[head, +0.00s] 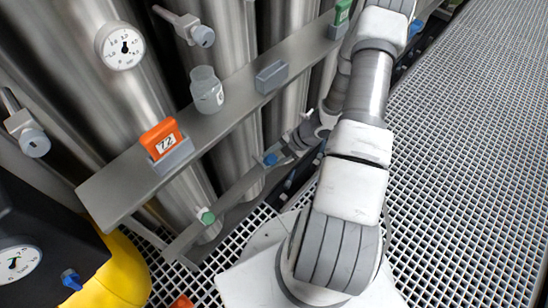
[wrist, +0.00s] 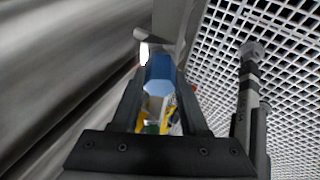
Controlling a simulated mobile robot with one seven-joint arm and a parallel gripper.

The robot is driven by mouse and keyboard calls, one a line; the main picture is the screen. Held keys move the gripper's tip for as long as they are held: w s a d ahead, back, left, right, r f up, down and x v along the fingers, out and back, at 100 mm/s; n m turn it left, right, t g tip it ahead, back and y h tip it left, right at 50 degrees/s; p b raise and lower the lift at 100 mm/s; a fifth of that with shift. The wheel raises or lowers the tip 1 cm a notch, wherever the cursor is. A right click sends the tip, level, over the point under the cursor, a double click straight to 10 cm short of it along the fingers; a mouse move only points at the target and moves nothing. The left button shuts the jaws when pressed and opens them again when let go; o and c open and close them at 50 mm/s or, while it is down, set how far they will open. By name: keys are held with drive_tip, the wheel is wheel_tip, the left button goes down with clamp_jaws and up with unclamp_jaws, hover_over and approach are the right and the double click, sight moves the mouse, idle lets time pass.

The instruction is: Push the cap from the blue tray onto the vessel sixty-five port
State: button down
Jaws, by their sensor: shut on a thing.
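My gripper (head: 286,152) reaches down and left beside the steel vessels in the head view. It is shut on a blue cap (head: 270,158), which shows at its tip near the low rail. In the wrist view the cap (wrist: 158,88) sits between the two dark fingers, its hexagonal face visible. A green cap (head: 207,217) is on the low rail to the left. I cannot read a sixty-five label on any vessel, and I cannot make out its port. I cannot identify the blue tray with certainty.
A grey shelf (head: 125,183) crosses the vessels above the gripper, carrying an orange tag (head: 162,137) marked 72, a clear jar (head: 207,92) and a grey block (head: 271,76). A black unit with a gauge (head: 17,262) stands at lower left. Open grating (head: 470,170) lies right.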

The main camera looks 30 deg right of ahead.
drive_tip(key=shift+w+f, duration=0.15)
drive_tip(key=shift+f, duration=0.1)
drive_tip(key=shift+c, duration=1.7)
unclamp_jaws()
